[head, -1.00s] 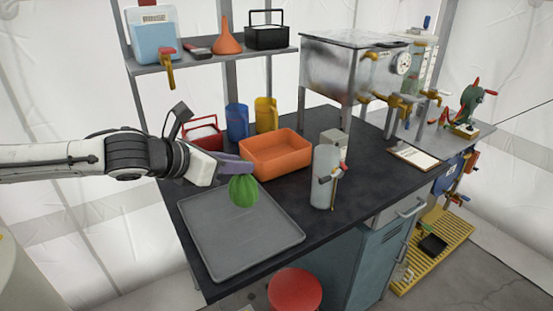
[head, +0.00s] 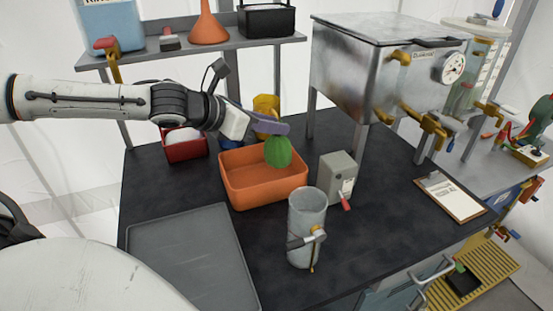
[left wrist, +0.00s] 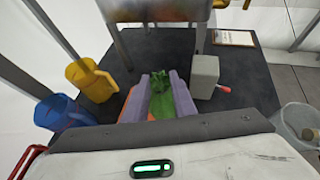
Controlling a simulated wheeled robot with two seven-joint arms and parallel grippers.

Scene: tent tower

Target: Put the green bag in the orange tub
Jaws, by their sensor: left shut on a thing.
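The green bag (head: 278,152) hangs from my left gripper (head: 280,130) in the head view. The gripper's purple fingers are shut on its top; the bag also shows between them in the left wrist view (left wrist: 161,100). The orange tub (head: 262,190) stands open on the black bench. The bag appears over the tub's back right part, with its lower end near rim height; whether it touches the tub I cannot tell. In the left wrist view, the fingers and bag hide most of the tub. My right gripper is not in view.
A grey tray (head: 190,255) lies at front left. A clear cylinder (head: 306,225) and a grey box (head: 338,178) stand right of the tub. A yellow jug (left wrist: 92,80) and a blue jug (left wrist: 62,117) stand nearby. A metal tank (head: 375,75) rises behind.

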